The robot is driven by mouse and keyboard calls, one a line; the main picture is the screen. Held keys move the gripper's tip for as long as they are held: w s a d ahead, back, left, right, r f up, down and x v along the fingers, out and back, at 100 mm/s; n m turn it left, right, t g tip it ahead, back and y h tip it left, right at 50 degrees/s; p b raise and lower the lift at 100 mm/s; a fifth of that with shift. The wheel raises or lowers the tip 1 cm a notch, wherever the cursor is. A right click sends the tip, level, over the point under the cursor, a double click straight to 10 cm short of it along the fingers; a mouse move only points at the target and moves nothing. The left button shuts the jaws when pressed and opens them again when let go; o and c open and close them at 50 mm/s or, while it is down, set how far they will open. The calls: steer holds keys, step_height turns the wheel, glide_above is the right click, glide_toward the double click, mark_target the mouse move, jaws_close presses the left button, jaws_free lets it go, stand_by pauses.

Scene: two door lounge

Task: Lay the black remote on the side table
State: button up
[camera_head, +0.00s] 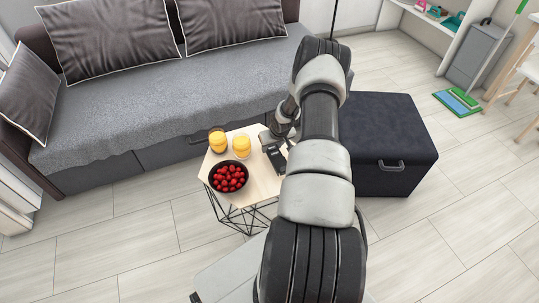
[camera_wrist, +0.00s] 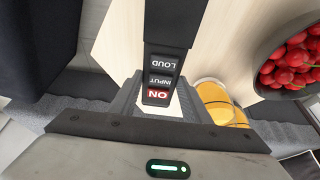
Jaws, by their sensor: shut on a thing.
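The black remote (camera_wrist: 161,62) has buttons marked LOUD, INPUT and ON in the wrist view. My gripper (camera_wrist: 160,97) is shut on it, with a finger on each side of the ON end. The far end of the remote runs out of the top of that view. The light wooden side table (camera_head: 263,188) has a black wire base, and its top (camera_wrist: 215,35) is behind the remote. In the head view my gripper (camera_head: 272,146) is over the table's right part, partly hidden by my arm. I cannot tell whether the remote touches the top.
A black bowl of red fruit (camera_head: 228,177) stands at the table's front left. Two glasses with yellow contents (camera_head: 218,141) (camera_head: 241,146) stand at its back. A grey sofa (camera_head: 150,100) is behind, and a dark ottoman (camera_head: 385,135) is to the right.

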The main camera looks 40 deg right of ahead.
mark_target(273, 149)
steer(key=shift+f+b, duration=0.4)
steer(key=shift+f, duration=1.5)
steer(key=shift+f, duration=0.2)
steer(key=o, duration=1.1)
steer(key=shift+r, duration=0.15)
steer(key=shift+r, duration=0.3)
steer(key=p+v, duration=0.3)
steer(key=v, duration=0.8)
steer(key=shift+s+a+r, duration=0.1)
steer(key=shift+s+r, duration=0.05)
steer(key=shift+s, duration=0.15)
